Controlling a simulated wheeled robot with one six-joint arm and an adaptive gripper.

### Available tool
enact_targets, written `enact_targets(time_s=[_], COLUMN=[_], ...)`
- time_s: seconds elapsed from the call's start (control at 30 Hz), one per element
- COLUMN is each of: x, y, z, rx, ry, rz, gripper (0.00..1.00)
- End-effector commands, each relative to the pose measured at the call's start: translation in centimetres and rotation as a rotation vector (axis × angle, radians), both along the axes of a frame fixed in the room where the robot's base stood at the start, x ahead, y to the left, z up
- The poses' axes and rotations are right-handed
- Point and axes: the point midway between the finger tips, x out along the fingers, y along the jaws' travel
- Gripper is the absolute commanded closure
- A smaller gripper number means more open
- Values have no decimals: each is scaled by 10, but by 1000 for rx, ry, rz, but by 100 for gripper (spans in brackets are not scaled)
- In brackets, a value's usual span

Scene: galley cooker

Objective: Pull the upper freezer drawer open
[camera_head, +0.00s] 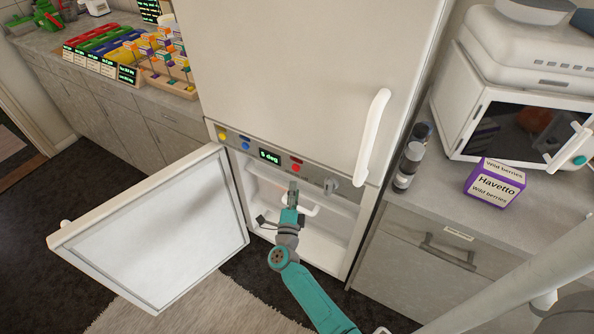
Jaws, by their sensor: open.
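The freezer compartment is the lower part of a white fridge, and its door (150,232) stands wide open to the left. Inside, the white upper freezer drawer (338,214) sits below the control panel and looks pushed in. A pale curved drawer handle (312,211) shows just right of my gripper. My gripper (292,186), grey on a teal arm, is in front of the drawer and open. It hides part of the drawer front and handle. I cannot tell whether its fingers touch the handle.
The upper fridge door (300,70) is shut, with a long white handle (373,138). The control panel (270,157) reads 5 deg. A counter (425,205) with a purple box (494,184) and a microwave (520,125) stands right. A patterned rug (195,310) lies in front.

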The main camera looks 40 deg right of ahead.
Motion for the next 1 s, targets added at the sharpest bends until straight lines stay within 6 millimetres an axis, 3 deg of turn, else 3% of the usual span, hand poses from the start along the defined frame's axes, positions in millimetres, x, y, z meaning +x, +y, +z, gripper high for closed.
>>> enact_targets(time_s=[0.4, 0.9, 1.0], x=[46, 56, 56], y=[-51, -61, -61], z=[13, 15, 15], rx=[0, -1, -1], ry=[-2, 0, 0], rz=[-1, 1, 1], gripper=[53, 53, 75])
